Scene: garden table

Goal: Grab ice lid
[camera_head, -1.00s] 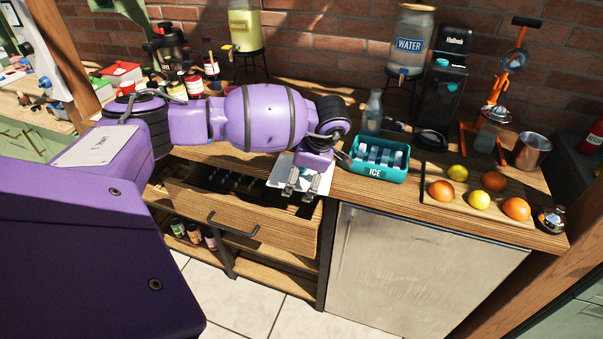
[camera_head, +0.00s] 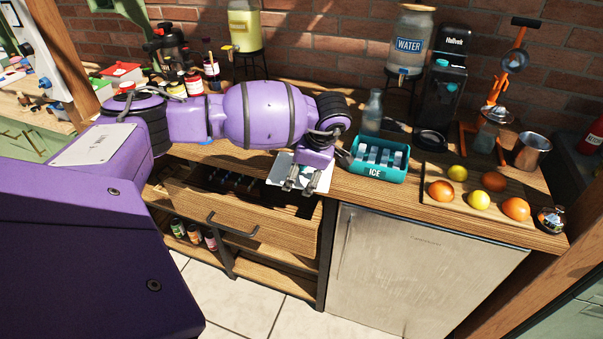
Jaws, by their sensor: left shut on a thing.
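The ice lid (camera_head: 279,173), a pale flat panel, is at the counter's front edge, above the open drawer and left of the ice bin. My left gripper (camera_head: 300,188) is over the lid and shut on it; its fingers point toward the front. The gripper and wrist hide part of the lid. The teal ice bin (camera_head: 397,178), marked ICE, stands open on the counter to the right, with pale ice cubes inside. My right gripper is not in view.
An open drawer (camera_head: 235,212) juts out below the lid. A glass bottle (camera_head: 372,112) stands behind the bin. A cutting board (camera_head: 490,216) with several citrus fruits lies to the right. A water dispenser (camera_head: 409,50) and a black coffee machine (camera_head: 442,85) stand at the back.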

